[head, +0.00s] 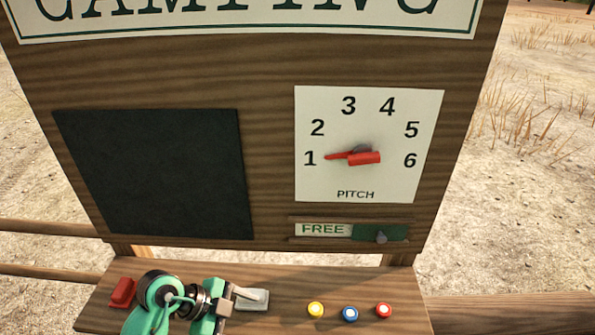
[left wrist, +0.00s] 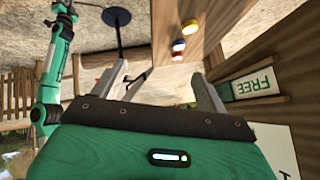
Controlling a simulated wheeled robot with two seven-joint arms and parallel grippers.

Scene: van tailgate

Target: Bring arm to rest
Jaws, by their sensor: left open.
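My left arm comes in at the bottom left of the head view, over the shelf under the sign board. My left gripper (head: 254,298) is above the shelf, left of the coloured buttons. In the left wrist view the two grey fingers of this gripper (left wrist: 160,75) stand apart with nothing between them. A green and black arm link, likely mine, shows at the left of the left wrist view. My right gripper is not seen.
The shelf (head: 285,275) carries a red block (head: 122,292) and yellow (head: 316,310), blue (head: 350,314) and red (head: 383,311) buttons. Above are a black panel (head: 155,170), a PITCH dial (head: 365,158) pointing at 1, and a FREE slider (head: 350,231).

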